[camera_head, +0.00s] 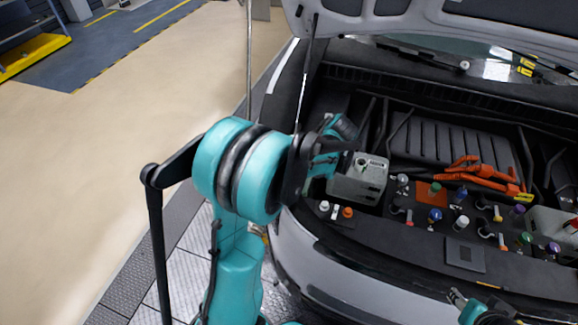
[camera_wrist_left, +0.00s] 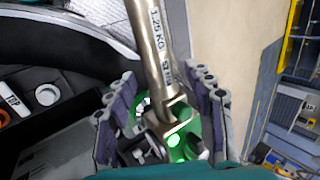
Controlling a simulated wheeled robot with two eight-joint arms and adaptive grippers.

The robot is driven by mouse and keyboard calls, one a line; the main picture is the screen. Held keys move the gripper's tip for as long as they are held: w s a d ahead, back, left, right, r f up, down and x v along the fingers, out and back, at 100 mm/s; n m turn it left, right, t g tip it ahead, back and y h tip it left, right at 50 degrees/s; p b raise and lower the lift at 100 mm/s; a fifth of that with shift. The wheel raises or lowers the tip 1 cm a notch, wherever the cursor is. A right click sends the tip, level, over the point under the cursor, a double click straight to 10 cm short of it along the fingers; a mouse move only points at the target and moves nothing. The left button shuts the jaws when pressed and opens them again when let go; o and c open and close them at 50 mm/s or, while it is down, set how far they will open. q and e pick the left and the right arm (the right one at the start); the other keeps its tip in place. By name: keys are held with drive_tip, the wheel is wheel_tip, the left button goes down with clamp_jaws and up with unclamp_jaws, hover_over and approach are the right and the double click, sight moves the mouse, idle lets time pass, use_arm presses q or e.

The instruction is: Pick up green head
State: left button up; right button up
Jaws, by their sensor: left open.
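In the left wrist view, my left gripper (camera_wrist_left: 163,88) is open, with one finger on each side of a metal rod (camera_wrist_left: 152,45) marked "1.25KG". A bright green part (camera_wrist_left: 178,150), partly hidden by the rod's lower end and dark fittings, shows between the fingers; whether they touch it is unclear. In the head view, my left arm hides most of its gripper. A small green-topped piece (camera_head: 436,187) is on an orange pad, and another green piece (camera_head: 525,238) is farther right. My right gripper (camera_head: 457,298) shows only partly at the bottom; its jaw state is unclear.
The open engine bay holds a grey box (camera_head: 358,180), an orange-red tool (camera_head: 480,172) and a dark panel with several coloured knobs (camera_head: 462,222). The raised hood (camera_head: 400,18) and its prop rod (camera_head: 306,75) are close to my left arm.

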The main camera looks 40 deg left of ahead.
use_arm(q)
drive_tip(key=x, duration=0.3)
drive_tip(key=shift+f+b, duration=0.1)
drive_tip(key=shift+b, duration=0.2)
clamp_jaws()
